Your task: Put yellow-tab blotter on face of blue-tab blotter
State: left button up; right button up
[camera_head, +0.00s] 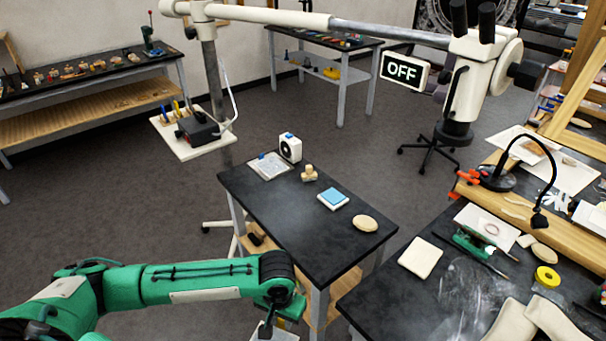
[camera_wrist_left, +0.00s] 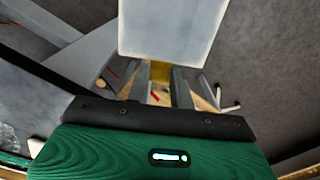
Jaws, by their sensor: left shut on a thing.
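My left gripper (camera_wrist_left: 161,84) is shut on the yellow tab of a pale, flat blotter (camera_wrist_left: 172,28) in the left wrist view. The blotter extends beyond the fingertips, clear of any surface. In the head view my left gripper (camera_head: 268,326) is at the bottom edge, mostly cut off, in front of the small black table. A block with a light-blue top (camera_head: 333,199) lies on that table. A flat pale pad (camera_head: 269,166) lies at its far left end. My right gripper is not in view.
The black table (camera_head: 285,226) also bears a white box with a round dark front (camera_head: 290,148), a small wooden stamp-like piece (camera_head: 309,173) and a tan oval (camera_head: 365,223). Its near middle is bare. A cluttered workbench (camera_head: 462,290) stands to the right.

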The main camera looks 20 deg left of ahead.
aim_at(265, 169)
jog(key=i+j+z, duration=0.15)
jog(key=j+z, duration=0.15)
jog(key=z, duration=0.15)
jog(key=i+j+z, duration=0.1)
jog(key=j+z, duration=0.35)
jog(key=i+j, duration=0.1)
jog(key=j, duration=0.4)
jog(key=i+j, duration=0.1)
jog(key=j, duration=0.95)
jog(key=i+j, duration=0.15)
jog(key=j, duration=0.35)
